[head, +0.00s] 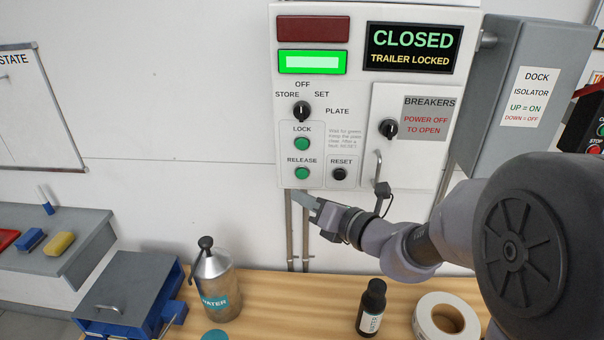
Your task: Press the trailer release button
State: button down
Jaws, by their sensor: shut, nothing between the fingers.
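The release button (302,173) is a green round button labelled RELEASE, low on the white control panel (350,60). The green lock button (302,144) is just above it, and the black reset button (339,174) is to its right. The panel's display (411,48) reads CLOSED, TRAILER LOCKED, and a green lamp (312,62) is lit. My gripper (298,196) is shut and empty. Its tip shows just below the release button, near the panel's bottom edge. I cannot tell whether it touches the panel.
A breaker door (415,130) with a handle is right of the buttons. A grey isolator box (510,95) stands further right. The wooden bench (290,290) below holds a metal water can (213,280), a dark bottle (372,308), a tape roll (440,322) and a blue-grey box (130,295).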

aim_at(305, 185)
jog(key=shift+w+d+p, duration=0.1)
jog(key=shift+w+p, duration=0.45)
jog(key=shift+w, duration=2)
jog(key=shift+w, duration=0.45)
jog(key=shift+w+p, duration=0.4)
jog(key=shift+p, duration=0.05)
dwell(0.4)
jog(key=shift+s, duration=0.85)
jog(key=s+b, duration=0.1)
jog(key=s, duration=0.4)
